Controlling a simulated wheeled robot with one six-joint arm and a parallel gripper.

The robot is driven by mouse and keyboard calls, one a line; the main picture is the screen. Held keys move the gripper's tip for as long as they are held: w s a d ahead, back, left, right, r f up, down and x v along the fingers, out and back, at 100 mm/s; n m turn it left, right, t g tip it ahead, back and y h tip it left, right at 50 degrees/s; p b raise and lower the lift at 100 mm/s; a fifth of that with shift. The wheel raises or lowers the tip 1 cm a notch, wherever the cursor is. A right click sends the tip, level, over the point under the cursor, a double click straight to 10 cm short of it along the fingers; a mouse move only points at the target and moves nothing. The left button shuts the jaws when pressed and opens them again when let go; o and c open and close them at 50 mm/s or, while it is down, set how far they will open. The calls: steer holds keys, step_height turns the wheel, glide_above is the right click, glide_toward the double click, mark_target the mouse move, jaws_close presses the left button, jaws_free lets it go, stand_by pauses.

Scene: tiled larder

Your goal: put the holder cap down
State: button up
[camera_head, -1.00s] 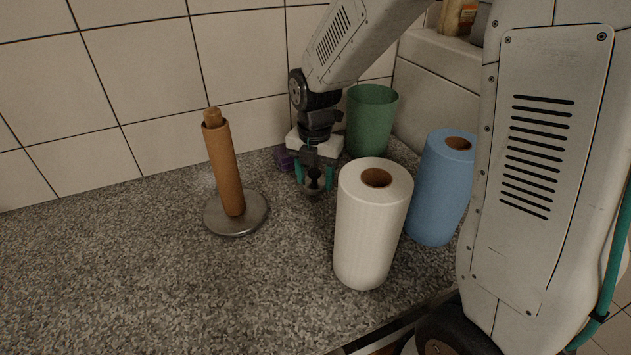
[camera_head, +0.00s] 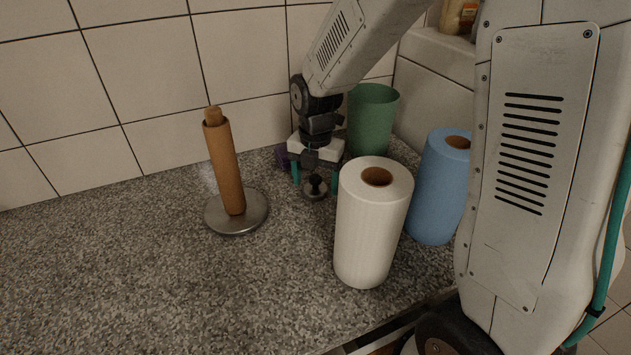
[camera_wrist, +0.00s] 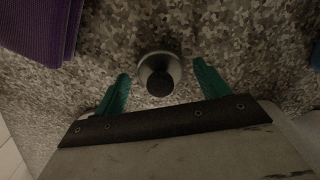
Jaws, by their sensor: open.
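The holder cap (camera_head: 314,187) is a small round metal disc with a dark knob on top. It sits on the speckled counter behind the white paper roll, and it also shows in the wrist view (camera_wrist: 159,74). My gripper (camera_head: 315,184) is open, with its teal fingers apart on either side of the cap. In the wrist view the fingers (camera_wrist: 160,84) stand clear of the cap, with counter visible between each finger and it. The paper towel holder (camera_head: 237,212) stands to the left with a bare brown tube on its post.
A white paper roll (camera_head: 368,235) and a blue roll (camera_head: 436,200) stand close on the right. A green bin (camera_head: 373,115) is behind. A folded purple cloth (camera_wrist: 38,25) lies beside my gripper. The counter's left and front are clear.

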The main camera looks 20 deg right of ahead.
mark_target(316, 177)
step_height(316, 177, up, 11)
steer(key=shift+r, duration=0.2)
stand_by(0.6)
